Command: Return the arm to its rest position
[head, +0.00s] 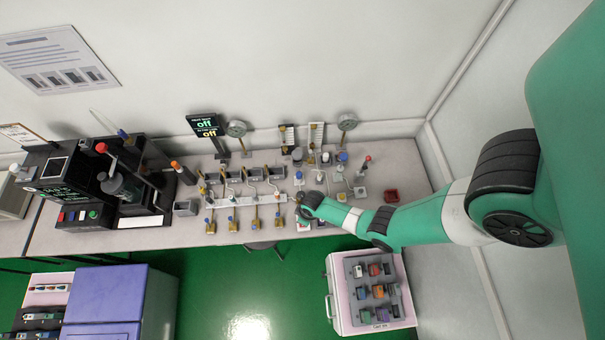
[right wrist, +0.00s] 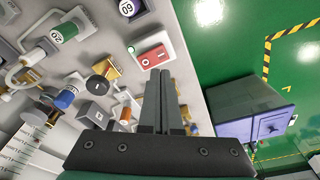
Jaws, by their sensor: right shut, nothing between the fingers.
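My right arm, green with black joints, reaches in from the right in the head view, over the workbench (head: 400,152). My right gripper (head: 300,204) is near the bench's front edge, among small fittings. In the right wrist view the right gripper (right wrist: 166,75) has its two grey fingers together, with nothing between them. The fingertips point toward a red and white switch plate (right wrist: 154,55); I cannot tell whether they touch it. My left gripper is not in view.
Valves and tubes (head: 245,174) crowd the bench middle. Gauges (head: 236,129) and a display (head: 205,125) stand behind. A black machine (head: 90,185) stands at left. A white cart (head: 338,300) with coloured testers and a purple cabinet (head: 105,295) stand in front. Green floor (head: 215,275) between them is clear.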

